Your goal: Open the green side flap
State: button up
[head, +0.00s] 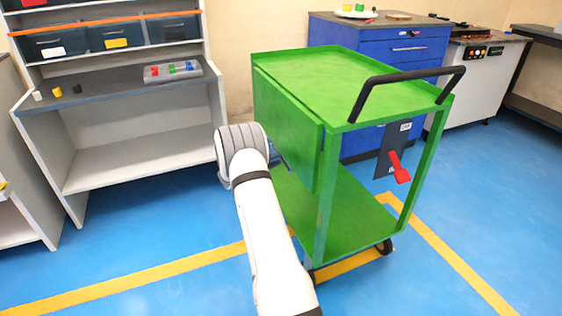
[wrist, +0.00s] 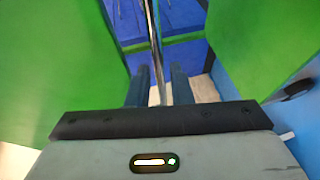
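The green cart (head: 312,70) stands in the middle of the head view. Its green side flap (head: 290,125) hangs down along the left side, below the top. A red lever (head: 400,168) on a dark plate points downward at the near end. My arm reaches to the flap's lower edge, and my gripper is mostly hidden there in the head view. In the wrist view my gripper (wrist: 159,75) has its two dark fingers apart, with a thin metal rod (wrist: 155,40) running between them. I cannot tell whether they touch it. Green panels fill both sides.
The cart has a black push handle (head: 405,78) and a lower green shelf (head: 350,215). A grey shelf unit (head: 140,165) stands left, with blue bins above. A blue drawer cabinet (head: 400,48) stands behind the cart. The blue floor (head: 150,250) in front is clear.

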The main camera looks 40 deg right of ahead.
jog(key=shift+x, duration=1.5)
jog(key=shift+c, duration=0.4)
grip_shut()
